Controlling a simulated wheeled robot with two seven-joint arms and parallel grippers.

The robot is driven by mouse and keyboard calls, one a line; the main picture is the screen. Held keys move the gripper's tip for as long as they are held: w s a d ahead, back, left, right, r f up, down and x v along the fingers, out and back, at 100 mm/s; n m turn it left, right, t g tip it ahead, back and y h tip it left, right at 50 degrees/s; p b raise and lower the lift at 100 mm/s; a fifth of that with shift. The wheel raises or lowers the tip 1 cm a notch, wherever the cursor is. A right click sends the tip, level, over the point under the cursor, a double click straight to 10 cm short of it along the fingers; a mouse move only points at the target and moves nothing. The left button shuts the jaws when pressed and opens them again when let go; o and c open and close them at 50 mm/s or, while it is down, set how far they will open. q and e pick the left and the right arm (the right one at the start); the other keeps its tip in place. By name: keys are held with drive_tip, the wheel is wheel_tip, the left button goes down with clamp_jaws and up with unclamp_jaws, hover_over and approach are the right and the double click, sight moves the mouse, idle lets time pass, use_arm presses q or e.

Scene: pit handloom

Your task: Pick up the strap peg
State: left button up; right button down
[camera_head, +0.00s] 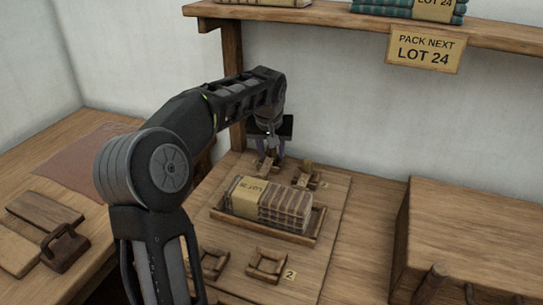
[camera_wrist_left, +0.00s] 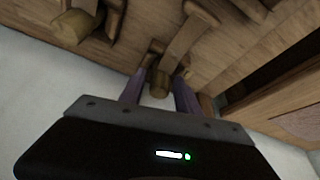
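My left gripper (camera_head: 270,152) is lowered over the far end of the wooden board, at a small wooden strap peg (camera_head: 268,166). In the left wrist view the peg's round end (camera_wrist_left: 159,84) lies between the two purple fingers (camera_wrist_left: 160,92). Narrow gaps seem to show on both sides of it, so the fingers look open around it, not closed on it. A second wooden peg and holder (camera_head: 306,175) stands just right; it also shows at the upper left of the wrist view (camera_wrist_left: 76,28). My right gripper is out of view.
A tray (camera_head: 262,230) holds a striped cloth bundle labelled LOT in front of the gripper. Wooden frames (camera_head: 267,264) lie nearer, by a tag marked 2. A shelf (camera_head: 330,16) with a hanging sign (camera_head: 425,50) is above; its post (camera_head: 232,85) is close to my arm.

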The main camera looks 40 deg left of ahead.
use_arm(q)
clamp_jaws()
drive_tip(key=shift+r, duration=0.15)
idle(0.4)
drive_tip(key=shift+r, duration=0.5)
wheel_tip(320, 180, up, 2)
drive_tip(key=shift+r+p, duration=0.1)
drive_tip(key=shift+p, duration=0.45)
drive_tip(key=s+a, duration=1.2)
drive_tip(key=s, duration=0.1)
drive_tip(key=shift+a, duration=0.15)
drive_tip(key=shift+s, duration=0.1)
